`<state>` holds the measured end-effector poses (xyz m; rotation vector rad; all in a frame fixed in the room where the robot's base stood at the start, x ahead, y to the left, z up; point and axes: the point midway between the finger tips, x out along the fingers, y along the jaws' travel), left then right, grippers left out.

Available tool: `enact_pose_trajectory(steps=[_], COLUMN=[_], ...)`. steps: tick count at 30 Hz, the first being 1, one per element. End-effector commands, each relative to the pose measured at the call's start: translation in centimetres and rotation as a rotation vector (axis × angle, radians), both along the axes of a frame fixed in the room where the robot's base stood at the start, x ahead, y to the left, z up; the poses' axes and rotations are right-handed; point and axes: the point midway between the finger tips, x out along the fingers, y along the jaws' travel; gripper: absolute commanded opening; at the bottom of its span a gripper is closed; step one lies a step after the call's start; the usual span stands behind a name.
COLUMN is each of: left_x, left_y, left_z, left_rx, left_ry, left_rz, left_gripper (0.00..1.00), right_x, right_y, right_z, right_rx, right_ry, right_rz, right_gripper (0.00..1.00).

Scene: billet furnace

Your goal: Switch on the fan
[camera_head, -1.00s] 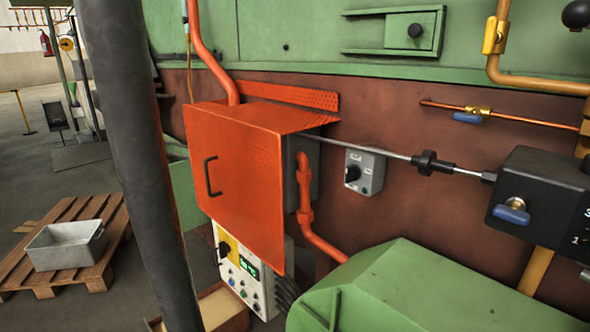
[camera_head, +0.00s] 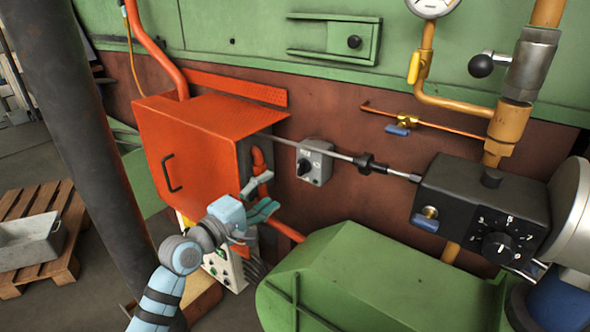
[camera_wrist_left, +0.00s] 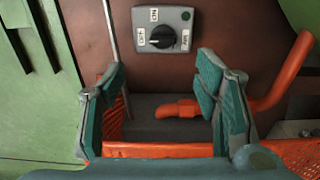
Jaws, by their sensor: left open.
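A grey switch box (camera_head: 314,163) with a black rotary knob (camera_head: 303,166) is fixed to the brown wall, right of the orange cabinet. In the left wrist view the box (camera_wrist_left: 179,18) sits beyond my fingertips, near the top, and its knob (camera_wrist_left: 161,37) lies roughly sideways. Small labels surround the knob and appear turned over. My left gripper (camera_head: 259,199) is open and empty, below and left of the box, apart from it. Its two teal fingers (camera_wrist_left: 162,85) spread below the knob in the wrist view. My right gripper is not in view.
The orange cabinet (camera_head: 200,150) and an orange pipe are close to my left gripper. A green housing (camera_head: 370,280) stands below the switch. A metal rod (camera_head: 340,156) passes by the box to a black dial unit (camera_head: 480,205). A dark column (camera_head: 75,130) stands at left.

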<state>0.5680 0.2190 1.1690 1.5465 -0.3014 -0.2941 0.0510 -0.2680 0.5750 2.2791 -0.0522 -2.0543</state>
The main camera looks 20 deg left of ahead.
Motion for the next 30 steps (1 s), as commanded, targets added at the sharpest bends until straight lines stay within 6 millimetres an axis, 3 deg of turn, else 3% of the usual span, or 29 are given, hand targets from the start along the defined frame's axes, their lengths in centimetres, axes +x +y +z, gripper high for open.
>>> enact_pose_trajectory(steps=[6,10,15,22,23,30], left_x=[6.1,8.7,10.1,10.3,10.3,10.2], left_y=[-2.5,-3.5,-4.0,-4.1,-4.1,-4.1], left_z=[-0.2,-0.3,-0.3,-0.2,-0.2,-0.2], left_rx=[-0.003,-0.001,0.003,0.004,0.004,0.004], left_ry=[0.001,0.001,0.002,0.001,0.001,0.002], left_rz=[-0.001,0.000,0.001,0.001,0.001,0.001], left_gripper=[0.57,0.57,0.57,0.57,0.55,0.17], right_x=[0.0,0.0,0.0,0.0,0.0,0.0], right_y=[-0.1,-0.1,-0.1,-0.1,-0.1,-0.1], right_z=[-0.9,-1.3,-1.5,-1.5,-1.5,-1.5], right_rx=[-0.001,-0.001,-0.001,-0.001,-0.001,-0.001], right_ry=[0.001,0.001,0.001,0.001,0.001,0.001], right_rz=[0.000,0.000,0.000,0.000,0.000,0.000], right_gripper=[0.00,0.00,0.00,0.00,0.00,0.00])
